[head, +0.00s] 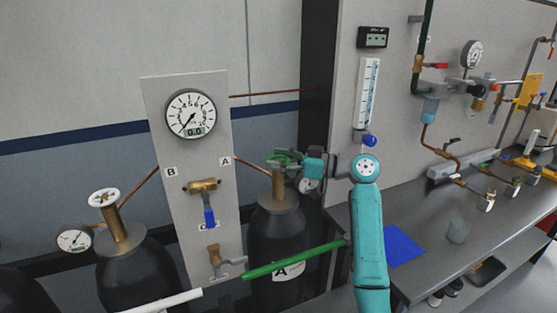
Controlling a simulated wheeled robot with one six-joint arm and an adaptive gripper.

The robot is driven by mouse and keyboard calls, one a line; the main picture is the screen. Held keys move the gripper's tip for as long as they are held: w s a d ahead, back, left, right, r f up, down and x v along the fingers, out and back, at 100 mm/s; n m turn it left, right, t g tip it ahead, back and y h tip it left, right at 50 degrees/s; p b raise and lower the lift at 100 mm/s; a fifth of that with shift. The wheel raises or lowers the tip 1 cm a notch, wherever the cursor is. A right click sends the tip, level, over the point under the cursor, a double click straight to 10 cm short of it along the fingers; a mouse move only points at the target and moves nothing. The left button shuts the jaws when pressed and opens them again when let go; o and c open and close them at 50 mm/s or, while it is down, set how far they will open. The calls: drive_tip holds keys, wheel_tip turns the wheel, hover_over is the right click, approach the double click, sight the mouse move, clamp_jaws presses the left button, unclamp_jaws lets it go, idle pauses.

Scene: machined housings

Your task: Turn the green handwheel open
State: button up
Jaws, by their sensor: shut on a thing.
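The green handwheel (283,157) sits on top of the brass valve stem of the dark cylinder marked A (278,238). My gripper (297,159) comes in from the right at wheel height and is shut on the green handwheel's right side. The fingers overlap the wheel, so its right rim is partly hidden. A white handwheel (104,197) sits on the left cylinder (135,268). The panel's round gauge (191,114) has a digital display that appears to read 0.0.
A green bar (293,260) and a white bar (165,302) cross in front of the cylinders. A small gauge (307,185) is just behind my gripper.

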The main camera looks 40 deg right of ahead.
drive_tip(key=o, duration=1.2)
drive_tip(key=shift+c, duration=0.2)
drive_tip(key=v, duration=1.2)
drive_tip(key=shift+w+f, duration=0.1)
